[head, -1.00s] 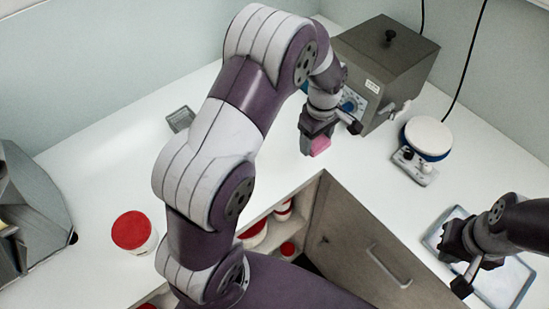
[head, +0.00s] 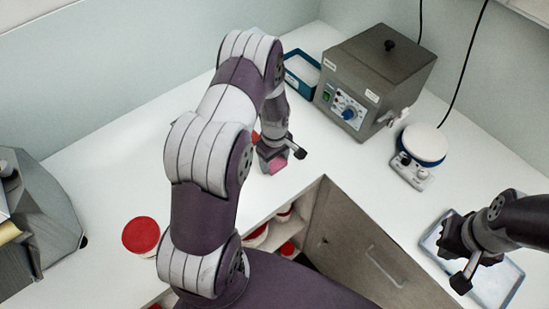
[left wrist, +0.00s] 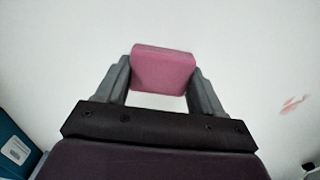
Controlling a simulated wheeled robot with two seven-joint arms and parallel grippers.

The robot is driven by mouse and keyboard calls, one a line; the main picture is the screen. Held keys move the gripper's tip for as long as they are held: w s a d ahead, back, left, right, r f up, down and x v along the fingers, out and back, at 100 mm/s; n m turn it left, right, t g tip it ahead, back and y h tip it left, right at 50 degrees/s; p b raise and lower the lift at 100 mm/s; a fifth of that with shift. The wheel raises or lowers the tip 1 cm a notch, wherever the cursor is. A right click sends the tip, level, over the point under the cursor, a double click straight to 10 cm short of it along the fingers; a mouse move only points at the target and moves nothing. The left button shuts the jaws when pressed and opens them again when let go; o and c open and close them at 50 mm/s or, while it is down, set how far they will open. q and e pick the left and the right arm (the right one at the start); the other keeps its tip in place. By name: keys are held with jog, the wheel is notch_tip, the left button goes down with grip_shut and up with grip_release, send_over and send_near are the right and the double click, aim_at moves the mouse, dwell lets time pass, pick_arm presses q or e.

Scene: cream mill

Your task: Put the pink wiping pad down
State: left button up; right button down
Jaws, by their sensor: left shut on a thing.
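The pink wiping pad (head: 277,167) is held between the fingers of my left gripper (head: 273,160), over the white counter in front of the grey box. In the left wrist view the pad (left wrist: 162,70) sits between both grey fingers, with white surface beyond it. I cannot tell whether the pad touches the counter. A small reddish smear (left wrist: 292,104) shows on the white surface at the right of the left wrist view. My right gripper (head: 455,238) is over a shallow tray (head: 512,276) at the right; its fingers are too dark to read.
A grey box with a dial (head: 378,72) and a blue tray (head: 301,68) stand at the back. A round-topped hotplate (head: 424,145) is right of them. A red-lidded jar (head: 141,235) stands at left. An open cabinet door (head: 365,245) is in front. The counter around the pad is mostly clear.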

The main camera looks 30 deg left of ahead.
pick_arm(q)
jog(key=shift+f, duration=0.2)
jog(key=o, duration=1.1)
jog(key=shift+r, duration=0.1)
